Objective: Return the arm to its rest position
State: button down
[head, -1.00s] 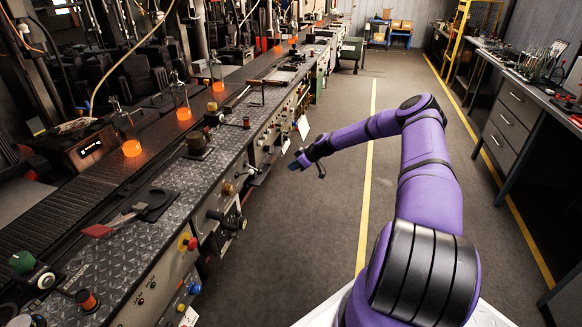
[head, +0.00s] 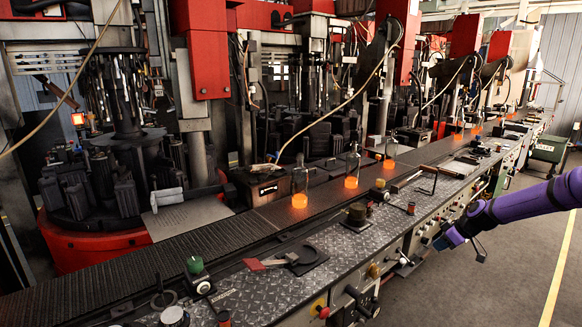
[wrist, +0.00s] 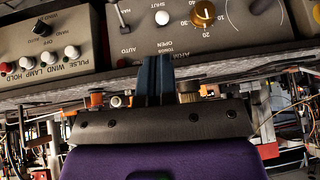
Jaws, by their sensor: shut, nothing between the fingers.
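My purple arm (head: 525,203) reaches in from the right edge in the head view. My gripper (head: 438,243) is at its end, beside the front of the machine bench and above the floor. In the wrist view the two dark blue fingers of my gripper (wrist: 155,75) are together, with nothing between them. They point toward a control panel (wrist: 190,28) with knobs and switches. I cannot tell the exact gap to the panel.
A conveyor (head: 225,235) carries several bottles with glowing orange bases. The bench's metal top (head: 270,295) holds a red-handled tool (head: 285,262) and knobs. Red moulding machines (head: 100,240) stand behind. Open floor (head: 480,290) lies at the lower right.

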jog(key=s+a+r+m+h, duration=0.1)
jog(key=s+a+r+h, duration=0.1)
jog(key=s+a+r, duration=0.65)
jog(key=s+a+r+m+g+h, duration=0.1)
jog(key=s+a+r, duration=0.3)
jog(key=r, duration=0.8)
jog(key=s+a+r+m+h, duration=0.15)
jog(key=s+a+r, duration=0.25)
jog(key=s+r, duration=0.45)
jog(key=s+a+r+m, duration=0.1)
jog(key=s+r, duration=0.2)
jog(key=s, duration=0.6)
jog(key=s+a+r+m+t, duration=0.1)
jog(key=s+a+r+m, duration=0.1)
jog(key=s, duration=0.7)
jog(key=s+a+r+m+t, duration=0.1)
jog(key=s+r, duration=0.3)
jog(key=s, duration=0.5)
jog(key=shift+s+a+m, duration=0.15)
jog(key=shift+a+m, duration=0.1)
jog(key=shift+m, duration=0.4)
jog(key=shift+h, duration=0.25)
